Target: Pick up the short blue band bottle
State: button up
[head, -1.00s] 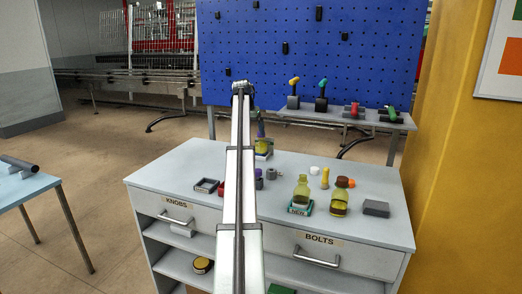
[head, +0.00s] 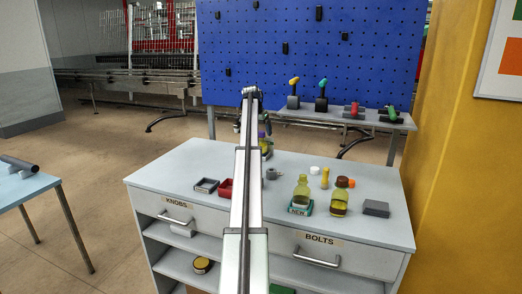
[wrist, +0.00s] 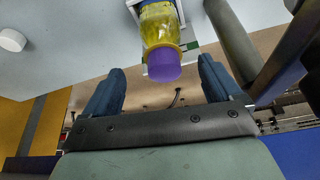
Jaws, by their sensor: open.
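In the wrist view a bottle (wrist: 160,28) with yellow contents, a purple cap and a blue band near the top edge points cap-first toward my gripper (wrist: 158,78). The open fingers stand on either side of the cap end, with the cap between or just beyond the tips; I cannot tell which. No finger visibly touches it. In the head view the bottle (head: 266,150) stands at the back of the counter, partly hidden by my arm. The bottle's far end is cut off in the wrist view.
The grey counter (head: 180,168) holds a grey tray (head: 206,186), a red tray (head: 225,189), a bottle on a green stand (head: 301,190), an amber bottle (head: 340,198), a white cap (head: 315,169) and a dark block (head: 376,208). A blue pegboard (head: 350,50) rises behind.

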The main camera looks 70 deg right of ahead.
aim_at(262, 138)
jog(key=shift+w+x, duration=0.15)
jog(key=shift+x, duration=1.45)
jog(key=shift+w+x, duration=0.15)
jog(key=shift+x, duration=1.4)
jog(key=c, duration=1.5)
jog(key=shift+c, duration=0.5)
jog(key=shift+r, duration=0.1)
